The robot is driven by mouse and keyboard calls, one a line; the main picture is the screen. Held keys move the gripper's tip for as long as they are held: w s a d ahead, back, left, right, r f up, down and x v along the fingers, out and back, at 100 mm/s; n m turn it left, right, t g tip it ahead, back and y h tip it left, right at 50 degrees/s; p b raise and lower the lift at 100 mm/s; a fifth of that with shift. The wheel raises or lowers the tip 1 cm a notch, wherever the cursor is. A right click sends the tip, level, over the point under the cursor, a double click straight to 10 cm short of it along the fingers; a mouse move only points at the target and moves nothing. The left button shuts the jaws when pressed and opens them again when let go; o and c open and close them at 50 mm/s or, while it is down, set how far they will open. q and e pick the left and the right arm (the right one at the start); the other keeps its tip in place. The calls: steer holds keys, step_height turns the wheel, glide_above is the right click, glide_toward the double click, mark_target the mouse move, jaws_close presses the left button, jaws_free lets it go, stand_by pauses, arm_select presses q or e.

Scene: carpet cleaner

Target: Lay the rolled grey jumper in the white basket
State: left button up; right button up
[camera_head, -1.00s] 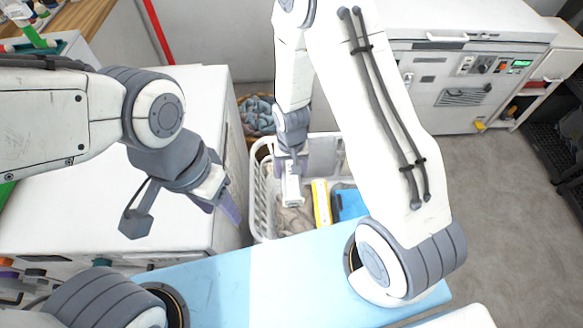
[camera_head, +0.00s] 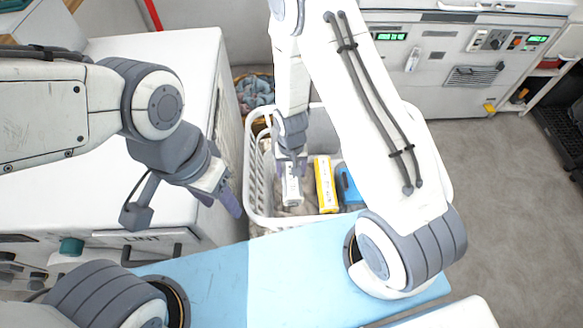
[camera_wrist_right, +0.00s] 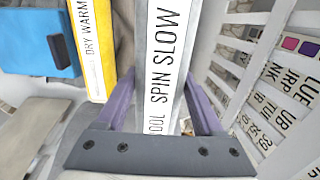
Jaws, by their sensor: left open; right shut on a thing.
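The white basket (camera_head: 257,200) stands just past my blue front plate. Its slatted wall (camera_wrist_right: 232,70) shows in the right wrist view. My right gripper (camera_head: 291,166) is down inside the basket. In the right wrist view its purple fingers (camera_wrist_right: 155,105) are shut on a grey item with a white label reading "SPIN SLOW", which looks like the rolled grey jumper (camera_wrist_right: 170,40); it also shows in the head view (camera_head: 292,191). Whether its underside touches what lies below is hidden. My left gripper (camera_head: 222,196) is open and empty, outside the basket to its left.
A yellow item (camera_head: 325,186) labelled "DRY WARM" and a blue item (camera_head: 346,186) lie in the basket, right of the held one. A white machine (camera_head: 130,90) stands close left of the basket. Another machine (camera_head: 445,60) stands behind right. Grey floor (camera_head: 500,200) is clear at right.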

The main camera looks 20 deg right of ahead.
arm_select(q)
step_height(320, 180, down, 5)
steer(key=b, duration=0.4)
steer(key=shift+f, duration=0.2)
arm_select(e)
step_height(320, 180, down, 7)
steer(key=shift+f, duration=0.2)
steer(key=o, duration=1.5)
arm_select(q)
steer(key=shift+r+p, duration=0.3)
steer(key=shift+r, duration=0.25)
arm_select(e)
step_height(320, 180, up, 11)
steer(key=shift+f, duration=0.2)
